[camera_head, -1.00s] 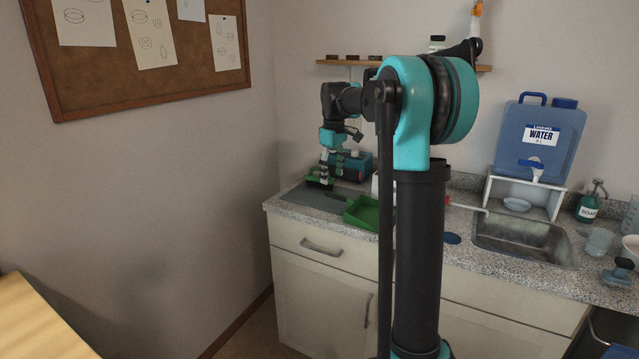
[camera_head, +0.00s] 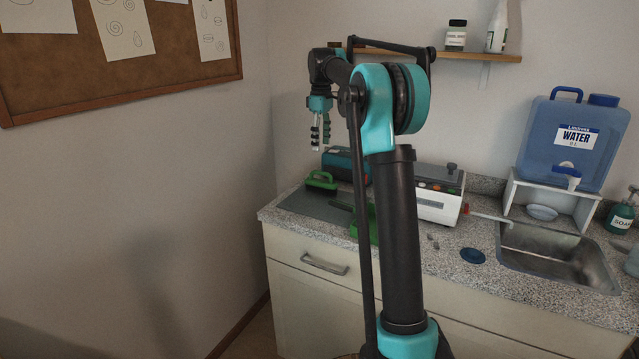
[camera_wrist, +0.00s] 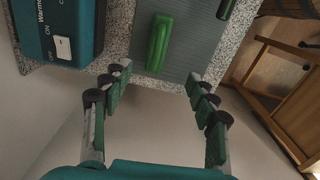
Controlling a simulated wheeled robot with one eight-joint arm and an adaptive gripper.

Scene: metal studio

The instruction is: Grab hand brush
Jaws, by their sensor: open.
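The hand brush (camera_head: 321,180), with a green handle, lies on a grey mat at the left end of the counter. In the wrist view the green brush (camera_wrist: 160,42) lies ahead of the fingertips, roughly midway between them. My gripper (camera_head: 320,143) hangs above the brush with a clear gap, fingers pointing down. In the wrist view its fingers (camera_wrist: 157,79) are spread wide with nothing between them.
A green dustpan (camera_head: 362,228) lies right of the brush, partly behind my arm. A teal box (camera_head: 340,163) stands close behind the brush. A white machine (camera_head: 440,197), a sink (camera_head: 560,255) and a blue water container (camera_head: 570,140) are farther right. The wall is close on the left.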

